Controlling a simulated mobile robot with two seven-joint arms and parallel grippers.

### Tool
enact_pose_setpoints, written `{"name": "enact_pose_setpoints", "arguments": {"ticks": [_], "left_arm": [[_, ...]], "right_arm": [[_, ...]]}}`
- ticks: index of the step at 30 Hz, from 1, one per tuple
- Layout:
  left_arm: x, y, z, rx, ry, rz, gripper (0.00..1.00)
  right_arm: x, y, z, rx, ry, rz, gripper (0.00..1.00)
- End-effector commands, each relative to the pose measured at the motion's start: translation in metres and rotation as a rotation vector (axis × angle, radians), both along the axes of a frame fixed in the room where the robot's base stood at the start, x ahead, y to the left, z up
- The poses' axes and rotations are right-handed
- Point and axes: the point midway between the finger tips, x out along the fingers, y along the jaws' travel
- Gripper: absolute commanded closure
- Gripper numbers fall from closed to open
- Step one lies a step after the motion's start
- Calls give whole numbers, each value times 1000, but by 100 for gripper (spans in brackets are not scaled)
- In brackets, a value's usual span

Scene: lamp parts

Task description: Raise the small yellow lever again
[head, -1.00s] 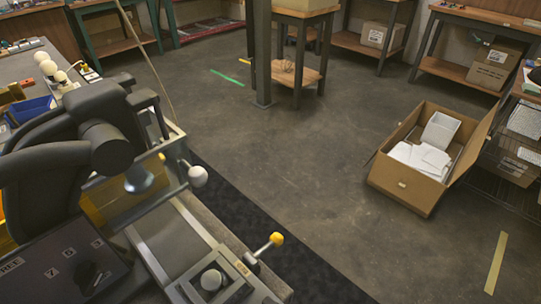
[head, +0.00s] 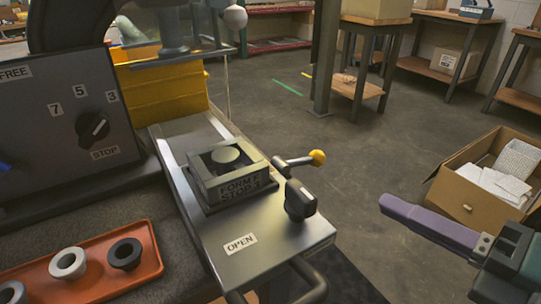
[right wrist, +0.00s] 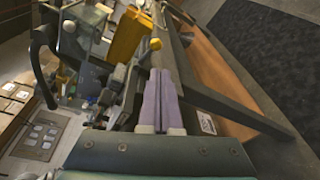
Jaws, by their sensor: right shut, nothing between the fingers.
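The small lever (head: 300,161) has a round yellow knob and a short metal rod. It sticks out to the right from the side of the metal fixture, nearly level with a slight upward slant in the head view. A yellow knob (right wrist: 155,43) also shows in the right wrist view, just beyond the fingertips. My right gripper (head: 386,204) has purple fingers, is shut and empty, and points left from the right edge. It is to the right of and lower in the picture than the knob, apart from it. My left gripper is not in view.
The fixture has a block marked FORM F STOP 3 (head: 236,180), a black knob (head: 299,200) and an OPEN label. An orange tray (head: 150,281) with dark and white rings is at lower left. A control panel (head: 65,125) stands behind it. An open carton (head: 470,190) is on the floor.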

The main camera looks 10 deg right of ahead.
Motion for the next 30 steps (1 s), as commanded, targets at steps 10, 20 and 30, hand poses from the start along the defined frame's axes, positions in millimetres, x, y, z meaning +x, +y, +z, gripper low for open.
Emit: {"name": "enact_pose_setpoints", "arguments": {"ticks": [10,20,30], "left_arm": [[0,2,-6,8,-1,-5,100],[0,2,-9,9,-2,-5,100],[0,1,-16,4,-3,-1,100]], "right_arm": [[-5,2,-4,-47,-56,61,100],[10,11,-6,-42,-58,59,100],[59,42,-13,-42,-57,59,100]]}}
